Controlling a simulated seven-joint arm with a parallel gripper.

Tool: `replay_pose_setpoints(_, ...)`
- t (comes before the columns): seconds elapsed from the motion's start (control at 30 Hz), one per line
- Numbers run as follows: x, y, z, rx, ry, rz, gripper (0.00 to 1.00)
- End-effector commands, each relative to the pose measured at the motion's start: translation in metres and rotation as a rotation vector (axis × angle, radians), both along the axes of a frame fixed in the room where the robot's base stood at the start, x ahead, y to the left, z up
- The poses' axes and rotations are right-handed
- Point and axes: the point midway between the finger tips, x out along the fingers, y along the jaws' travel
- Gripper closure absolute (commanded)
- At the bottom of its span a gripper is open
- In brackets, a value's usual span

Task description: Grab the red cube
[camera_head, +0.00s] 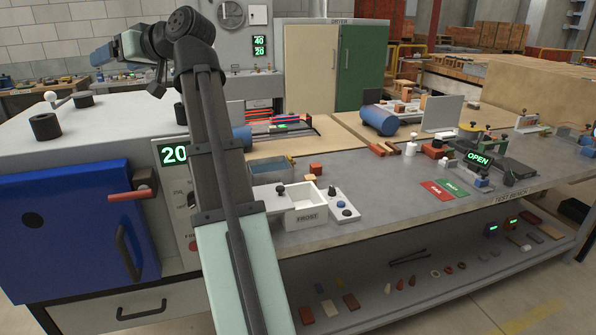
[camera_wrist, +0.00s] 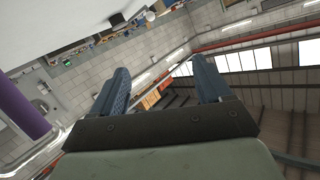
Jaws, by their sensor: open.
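A small orange-red cube (camera_head: 316,169) sits on the grey bench, behind the white open-topped box and near its switch panel. It is the most cube-like red thing I see; I cannot tell if others match. My gripper (camera_head: 102,54) is raised at the upper left in the head view, far from the cube and well above the bench. In the wrist view my gripper (camera_wrist: 157,78) shows two blue fingers spread apart with nothing between them. The wrist camera faces the room and windows, and the cube is not visible there.
The white box (camera_head: 306,217) and switch panel (camera_head: 344,207) stand in front of the cube. A blue cylinder (camera_head: 379,120) and reddish bricks (camera_head: 383,149) lie farther back. Red (camera_head: 443,191) and green (camera_head: 452,187) mats lie to the right. Bare bench (camera_head: 385,190) lies between.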

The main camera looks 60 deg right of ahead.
Motion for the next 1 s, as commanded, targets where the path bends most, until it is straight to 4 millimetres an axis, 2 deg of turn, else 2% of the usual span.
replay_pose_setpoints(0.03,-0.012,-0.017,-0.001,0.014,0.012,-0.032,0.22)
replay_pose_setpoints(0.2,-0.046,-0.06,-0.004,0.059,0.05,-0.116,0.22)
replay_pose_setpoints(0.37,-0.072,-0.096,-0.005,0.093,0.084,-0.189,0.22)
replay_pose_setpoints(0.43,-0.081,-0.117,-0.006,0.103,0.105,-0.226,0.22)
replay_pose_setpoints(0.57,-0.086,-0.179,-0.015,0.112,0.173,-0.313,0.22)
replay_pose_setpoints(0.77,-0.08,-0.265,-0.053,0.109,0.281,-0.404,0.22)
replay_pose_setpoints(1.0,-0.082,-0.381,-0.123,0.108,0.439,-0.509,0.22)
